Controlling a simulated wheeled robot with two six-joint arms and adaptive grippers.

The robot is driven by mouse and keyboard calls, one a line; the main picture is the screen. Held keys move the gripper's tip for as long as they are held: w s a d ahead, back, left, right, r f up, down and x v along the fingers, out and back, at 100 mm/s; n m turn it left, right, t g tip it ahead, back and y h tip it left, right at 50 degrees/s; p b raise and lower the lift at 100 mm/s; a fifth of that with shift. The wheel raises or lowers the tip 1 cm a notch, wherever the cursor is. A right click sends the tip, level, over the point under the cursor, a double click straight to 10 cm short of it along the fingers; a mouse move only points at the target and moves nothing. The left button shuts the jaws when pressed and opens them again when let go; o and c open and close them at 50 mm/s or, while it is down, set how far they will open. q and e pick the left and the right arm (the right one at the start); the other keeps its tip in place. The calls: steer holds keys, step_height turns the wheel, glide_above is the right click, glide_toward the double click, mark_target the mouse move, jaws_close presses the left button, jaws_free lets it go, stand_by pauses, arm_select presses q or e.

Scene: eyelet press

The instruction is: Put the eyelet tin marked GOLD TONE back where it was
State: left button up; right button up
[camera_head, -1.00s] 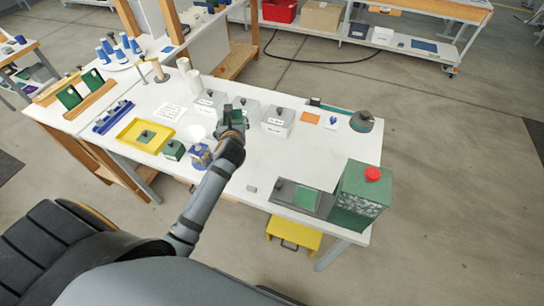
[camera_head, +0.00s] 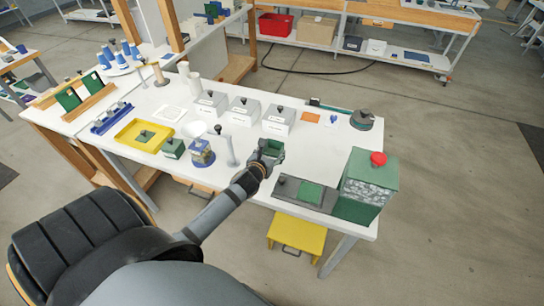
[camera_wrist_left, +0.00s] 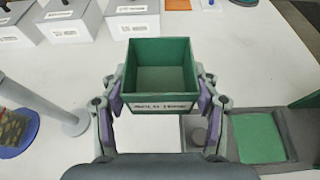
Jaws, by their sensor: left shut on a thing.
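My left gripper (camera_head: 266,152) is shut on an open green tin (camera_head: 275,147) and holds it over the front middle of the white table. In the left wrist view the tin (camera_wrist_left: 160,65) sits upright between the purple-padded fingers of the gripper (camera_wrist_left: 161,100). Its inside looks empty. Its white front label is blurred but seems to read GOLD TONE. A yellow tray (camera_head: 127,131) holds a green lid with a dark knob (camera_head: 145,136). My right gripper is not in view.
Several grey lidded boxes (camera_head: 243,111) stand in a row behind the gripper. A grey post (camera_head: 231,152) stands just left of it. A green press (camera_head: 366,178) with a red knob and a green pad (camera_head: 309,192) stands right. White table (camera_head: 325,155) is bare between boxes and press.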

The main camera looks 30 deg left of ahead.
mark_target(271, 152)
arm_select(q)
steer(key=w+a+f, duration=0.1)
steer(key=f, duration=0.1)
steer(key=w+a+f, duration=0.1)
steer(key=w, duration=0.1)
steer(key=w+a+f, duration=0.1)
steer(key=f, duration=0.1)
steer(key=shift+w+f, duration=0.2)
steer(key=shift+f, duration=0.1)
steer(key=shift+w+f, duration=0.1)
steer(key=shift+f, duration=0.15)
steer(key=shift+w+a+f+b, duration=0.15)
steer(key=shift+f+b, duration=0.45)
steer(key=shift+f, duration=1.05)
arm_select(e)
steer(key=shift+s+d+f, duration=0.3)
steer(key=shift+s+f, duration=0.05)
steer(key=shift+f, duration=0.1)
arm_select(q)
steer(key=shift+f, duration=0.1)
steer(key=o, duration=1.3)
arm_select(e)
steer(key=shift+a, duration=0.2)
